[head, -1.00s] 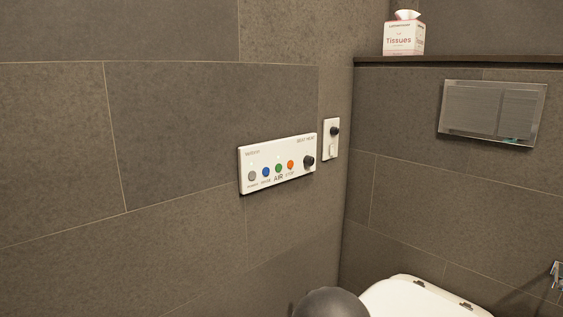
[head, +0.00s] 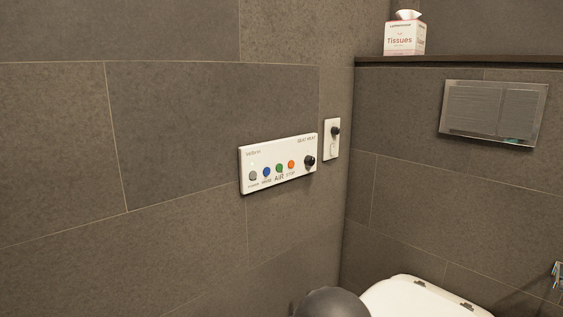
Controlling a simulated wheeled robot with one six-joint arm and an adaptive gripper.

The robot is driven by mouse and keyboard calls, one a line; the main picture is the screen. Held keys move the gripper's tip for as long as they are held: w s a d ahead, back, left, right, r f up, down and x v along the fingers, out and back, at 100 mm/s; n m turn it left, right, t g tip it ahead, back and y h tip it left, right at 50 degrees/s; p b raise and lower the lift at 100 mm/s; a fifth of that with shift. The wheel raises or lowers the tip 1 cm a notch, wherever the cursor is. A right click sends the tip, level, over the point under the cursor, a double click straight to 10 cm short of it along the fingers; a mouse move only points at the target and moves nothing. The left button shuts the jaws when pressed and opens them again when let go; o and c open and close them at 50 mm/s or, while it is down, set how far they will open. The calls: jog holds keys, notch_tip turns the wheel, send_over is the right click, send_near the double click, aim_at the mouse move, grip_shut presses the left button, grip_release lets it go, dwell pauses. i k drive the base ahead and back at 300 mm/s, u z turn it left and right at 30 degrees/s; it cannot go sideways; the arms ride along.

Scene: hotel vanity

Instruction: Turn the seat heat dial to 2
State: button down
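The white control panel (head: 262,185) is fixed to the tiled wall in the middle of the head view. It carries grey, blue, green and orange round buttons in a row. The black seat heat dial (head: 309,161) sits at the panel's right end, under small "SEAT HEAT" lettering. Its pointer setting is too small to read. My gripper is not visible, so its state and its place relative to the dial are not shown.
A small white plate (head: 332,140) with a black knob is on the wall right of the panel. A toilet (head: 405,297) stands at lower right, below a flush plate (head: 490,113). A tissue box (head: 404,39) sits on the ledge (head: 460,62). The wall left of the panel is bare.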

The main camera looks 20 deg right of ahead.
aim_at(308, 160)
jog(key=z, duration=0.2)
jog(key=k, duration=0.2)
jog(key=z, duration=1.65)
jog(key=i, duration=0.5)
jog(key=u, duration=0.05)
